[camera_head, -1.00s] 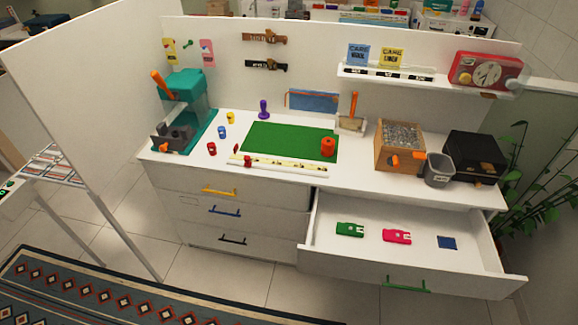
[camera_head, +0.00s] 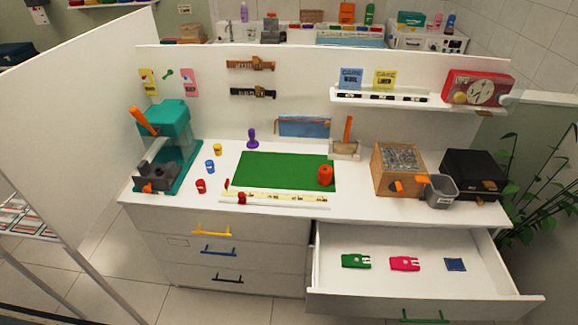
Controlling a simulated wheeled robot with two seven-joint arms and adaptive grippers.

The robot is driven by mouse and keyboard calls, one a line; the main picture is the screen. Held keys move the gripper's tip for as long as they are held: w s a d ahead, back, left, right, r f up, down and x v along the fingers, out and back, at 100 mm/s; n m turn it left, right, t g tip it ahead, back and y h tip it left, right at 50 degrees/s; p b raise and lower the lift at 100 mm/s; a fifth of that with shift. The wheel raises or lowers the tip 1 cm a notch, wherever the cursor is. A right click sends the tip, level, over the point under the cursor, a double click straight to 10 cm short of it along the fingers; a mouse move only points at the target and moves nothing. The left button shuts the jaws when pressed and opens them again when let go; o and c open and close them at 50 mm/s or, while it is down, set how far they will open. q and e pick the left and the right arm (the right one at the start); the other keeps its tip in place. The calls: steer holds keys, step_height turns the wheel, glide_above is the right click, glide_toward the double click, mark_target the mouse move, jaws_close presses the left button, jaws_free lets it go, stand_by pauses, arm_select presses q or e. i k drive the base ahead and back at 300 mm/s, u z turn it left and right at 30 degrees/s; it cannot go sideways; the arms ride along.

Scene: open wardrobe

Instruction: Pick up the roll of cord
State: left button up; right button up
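An orange-red cylinder (camera_head: 325,176) stands upright at the right end of the green mat (camera_head: 270,171) on the white worktop. It looks like a roll, but I cannot make out cord on it. Small yellow (camera_head: 218,149), blue (camera_head: 210,166) and red (camera_head: 201,186) pieces stand left of the mat; they are too small to tell in detail. Neither of my grippers is in view.
A teal press (camera_head: 172,135) stands at the left end. A wooden box (camera_head: 397,171), grey bin (camera_head: 440,191) and black box (camera_head: 474,174) stand at the right. An open drawer (camera_head: 420,289) juts out at lower right. A white partition (camera_head: 75,125) rises at left.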

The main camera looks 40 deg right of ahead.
mark_target(325, 172)
steer(key=z, duration=0.05)
steer(key=i, duration=0.85)
steer(key=z, duration=0.3)
